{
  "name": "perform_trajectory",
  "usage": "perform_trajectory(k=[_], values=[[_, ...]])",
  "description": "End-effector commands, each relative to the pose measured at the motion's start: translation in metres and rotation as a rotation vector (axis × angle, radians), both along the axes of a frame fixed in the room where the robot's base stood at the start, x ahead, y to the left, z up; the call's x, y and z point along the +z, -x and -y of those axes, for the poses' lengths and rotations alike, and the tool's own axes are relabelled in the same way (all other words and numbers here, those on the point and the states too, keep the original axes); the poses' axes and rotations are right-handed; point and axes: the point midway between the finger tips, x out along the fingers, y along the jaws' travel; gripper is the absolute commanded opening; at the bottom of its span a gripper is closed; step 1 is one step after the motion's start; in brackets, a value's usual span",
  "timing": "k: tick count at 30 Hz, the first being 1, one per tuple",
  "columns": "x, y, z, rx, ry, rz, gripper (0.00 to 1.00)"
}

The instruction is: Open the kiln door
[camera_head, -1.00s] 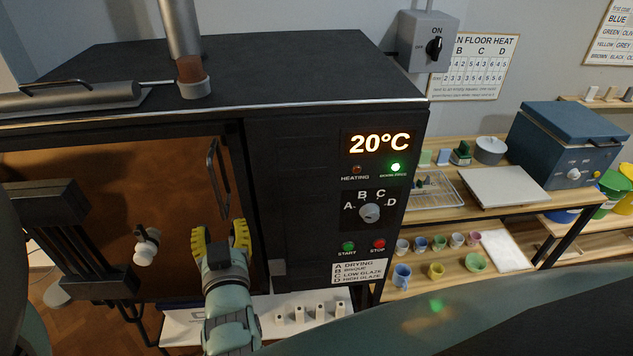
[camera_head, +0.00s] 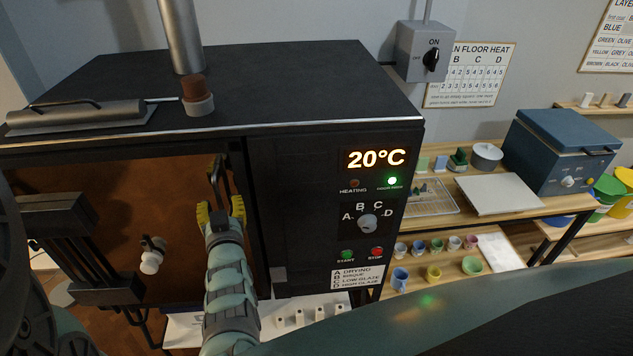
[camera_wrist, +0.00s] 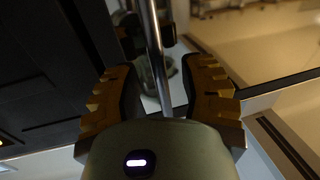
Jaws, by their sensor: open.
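The dark kiln (camera_head: 290,85) fills the left and middle of the head view. Its door (camera_head: 110,185) has a brown, glossy pane in a dark frame and looks closed. The upright metal door handle (camera_head: 215,174) is near the door's right edge. My gripper (camera_head: 220,210) has yellow-padded fingers and is open at the handle's lower part. In the wrist view the handle bar (camera_wrist: 154,45) runs between the two spread fingers (camera_wrist: 165,95). The fingers are not closed on it; whether either touches it I cannot tell.
The control panel (camera_head: 368,222) shows 20°C, with a green lamp lit and the heating lamp dark. A white bottle-like thing (camera_head: 151,258) shows against the door pane. Shelves (camera_head: 455,272) with several small cups stand to the right. A wall switch (camera_head: 430,55) hangs above.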

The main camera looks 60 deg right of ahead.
Motion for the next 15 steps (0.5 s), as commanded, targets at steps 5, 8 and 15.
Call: perform_trajectory(k=[5, 8, 15], values=[[0.0021, -0.0076, 0.0040, 0.003, 0.002, 0.003, 0.41], [0.0017, -0.0087, 0.0051, 0.002, 0.002, 0.003, 0.41], [0.0012, -0.0088, 0.0053, 0.002, 0.002, 0.002, 0.41]])
